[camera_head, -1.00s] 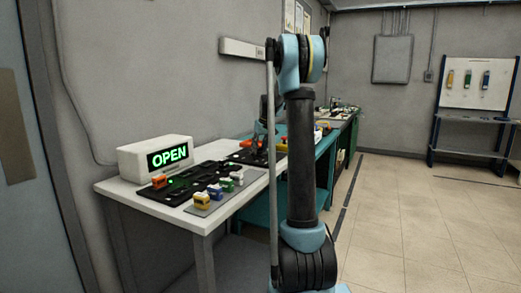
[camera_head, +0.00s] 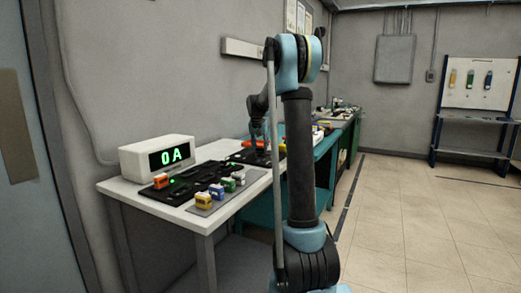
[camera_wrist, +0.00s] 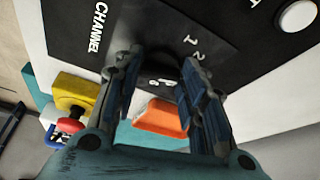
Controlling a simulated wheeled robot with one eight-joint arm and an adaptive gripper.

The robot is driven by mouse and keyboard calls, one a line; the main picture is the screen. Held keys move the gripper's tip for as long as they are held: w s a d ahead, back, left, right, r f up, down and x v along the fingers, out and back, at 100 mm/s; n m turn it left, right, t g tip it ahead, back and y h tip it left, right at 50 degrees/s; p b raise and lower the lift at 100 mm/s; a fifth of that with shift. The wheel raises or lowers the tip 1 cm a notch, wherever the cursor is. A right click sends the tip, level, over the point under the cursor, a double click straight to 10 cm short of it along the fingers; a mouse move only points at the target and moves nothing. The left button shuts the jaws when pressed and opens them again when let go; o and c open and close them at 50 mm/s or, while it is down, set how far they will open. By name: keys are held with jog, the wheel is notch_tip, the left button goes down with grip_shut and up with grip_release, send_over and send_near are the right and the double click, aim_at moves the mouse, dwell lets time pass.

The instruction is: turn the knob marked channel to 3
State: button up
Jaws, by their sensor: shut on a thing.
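In the wrist view, a black panel (camera_wrist: 75,35) bears the word CHANNEL and the numbers 1 and 2; another mark lower down is partly covered. My gripper (camera_wrist: 163,85) is over this panel, its two blue-black fingers on either side of the channel knob. The knob is dark against the dark panel, so its outline and pointer direction cannot be made out. In the head view my gripper (camera_head: 262,143) is small, low over the far part of the white table (camera_head: 207,216); the knob is hidden there.
A white box with a lit display (camera_head: 170,157) reads "0A". Coloured blocks stand on the table, including an orange one (camera_head: 161,181) and a yellow one (camera_head: 203,200). The wrist view shows a yellow box with a red button (camera_wrist: 70,124) and an orange piece (camera_wrist: 160,118).

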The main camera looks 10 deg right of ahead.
dwell(0.4)
jog(key=o, duration=1.1)
jog(key=shift+c, duration=0.2)
jog(key=v, duration=1.1)
jog(key=shift+r, duration=0.45)
